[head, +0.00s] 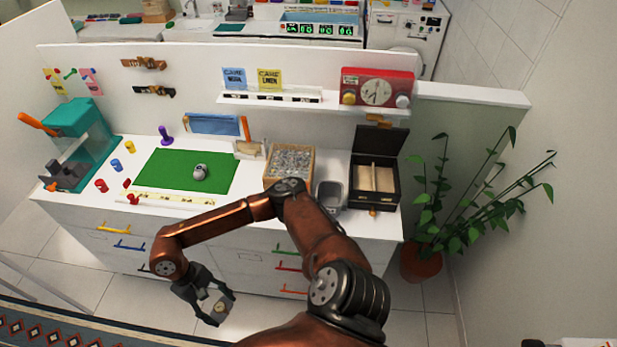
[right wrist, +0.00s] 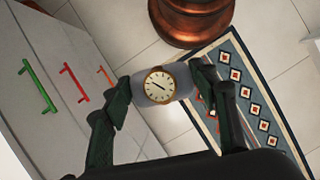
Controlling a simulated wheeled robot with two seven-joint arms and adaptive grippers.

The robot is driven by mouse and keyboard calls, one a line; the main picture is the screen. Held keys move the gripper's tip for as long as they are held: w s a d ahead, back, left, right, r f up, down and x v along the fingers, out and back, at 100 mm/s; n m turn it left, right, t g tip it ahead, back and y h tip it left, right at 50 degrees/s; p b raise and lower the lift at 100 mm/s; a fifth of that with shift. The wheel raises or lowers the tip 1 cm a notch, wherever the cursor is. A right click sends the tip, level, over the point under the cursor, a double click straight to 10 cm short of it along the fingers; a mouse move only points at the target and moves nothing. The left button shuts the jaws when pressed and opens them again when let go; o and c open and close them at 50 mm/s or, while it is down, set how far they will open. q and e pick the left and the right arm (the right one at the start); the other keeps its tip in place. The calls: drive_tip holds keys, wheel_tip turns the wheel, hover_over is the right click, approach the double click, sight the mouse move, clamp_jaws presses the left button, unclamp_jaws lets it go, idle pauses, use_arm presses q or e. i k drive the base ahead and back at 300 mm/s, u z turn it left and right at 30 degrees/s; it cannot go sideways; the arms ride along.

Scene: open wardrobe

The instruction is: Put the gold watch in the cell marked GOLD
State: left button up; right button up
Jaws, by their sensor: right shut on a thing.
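My right gripper (head: 210,305) hangs low in front of the white counter, above the floor. It is shut on a watch (right wrist: 160,84) with a cream dial, gold rim and grey body, held between the two fingers in the right wrist view; the watch also shows small in the head view (head: 221,307). An open dark box (head: 384,204) with raised lid and beige cells stands at the counter's right end. I cannot read any GOLD mark on it. A small grey item (head: 200,171), perhaps another watch, lies on the green mat (head: 160,172). My left gripper is not in view.
A tray of grey bits (head: 290,160) and a grey bin (head: 330,194) stand left of the box. A red clock radio (head: 376,88) sits on the shelf above. A potted plant (head: 421,262) is right of the counter. Drawer handles (head: 129,245) stick out in front.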

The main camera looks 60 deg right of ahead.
sight(361, 183)
drive_tip(key=z, duration=1.75)
